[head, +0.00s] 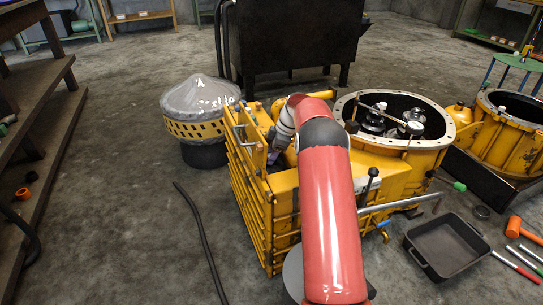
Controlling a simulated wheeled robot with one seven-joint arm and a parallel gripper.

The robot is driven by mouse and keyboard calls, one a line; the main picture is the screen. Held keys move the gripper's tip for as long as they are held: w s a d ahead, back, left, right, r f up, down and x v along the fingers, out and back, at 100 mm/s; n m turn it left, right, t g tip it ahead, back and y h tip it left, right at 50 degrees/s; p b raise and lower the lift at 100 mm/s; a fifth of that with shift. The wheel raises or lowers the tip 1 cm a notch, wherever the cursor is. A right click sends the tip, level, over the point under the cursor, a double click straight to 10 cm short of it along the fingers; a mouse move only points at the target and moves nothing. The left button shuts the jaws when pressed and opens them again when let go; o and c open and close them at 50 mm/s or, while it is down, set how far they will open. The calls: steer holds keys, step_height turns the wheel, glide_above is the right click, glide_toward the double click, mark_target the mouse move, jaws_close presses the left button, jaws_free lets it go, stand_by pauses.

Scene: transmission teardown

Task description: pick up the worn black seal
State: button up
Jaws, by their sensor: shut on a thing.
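My red arm reaches over the yellow gearbox housing (285,190) in the middle of the head view. Its pale wrist bends down at the left of the elbow, and my gripper (272,153) is low at the housing's left part. The gripper is small and partly hidden among the housing parts. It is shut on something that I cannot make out. I cannot tell any worn black seal there. A black ring (482,212) lies on the floor at the right, beside the black tray; I cannot tell if it is the seal.
An open round bell housing (446,127) stands behind and right of my arm. A black tray (414,254) and an orange mallet (513,228) lie at the right. A plastic-wrapped yellow part (195,130) stands at the left. A black hose (203,240) lies on otherwise clear floor.

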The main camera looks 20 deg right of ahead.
step_height(320, 180, up, 20)
steer(key=p, duration=0.2)
steer(key=shift+p, duration=0.4)
steer(key=shift+s+f, duration=0.15)
